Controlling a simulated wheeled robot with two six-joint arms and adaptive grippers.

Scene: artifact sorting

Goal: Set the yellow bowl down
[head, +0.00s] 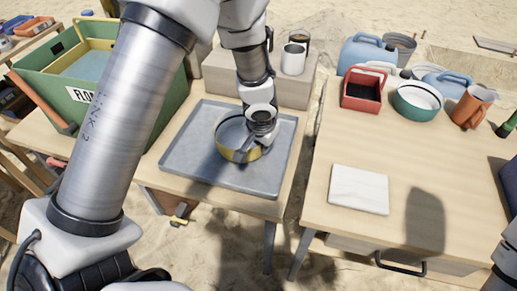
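The yellow bowl (229,152), yellow outside with a greyish inside, is over the grey tray (182,160) on the left table. It looks level. I cannot tell whether its base touches the tray or is slightly above it. My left gripper (251,149) points down at the bowl's right rim. Its wrist hides part of the bowl, and the fingertips are too small and covered to show whether they grip the rim. My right gripper is not in view; only a bit of that arm shows at the lower right.
A green bin (45,90) stands left of the tray. A pale block with mugs (293,58) is behind it. The right table (430,165) holds a white slab (359,189), a red box (362,90), a teal bowl (418,101) and an orange jug (474,106). A gap separates the tables.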

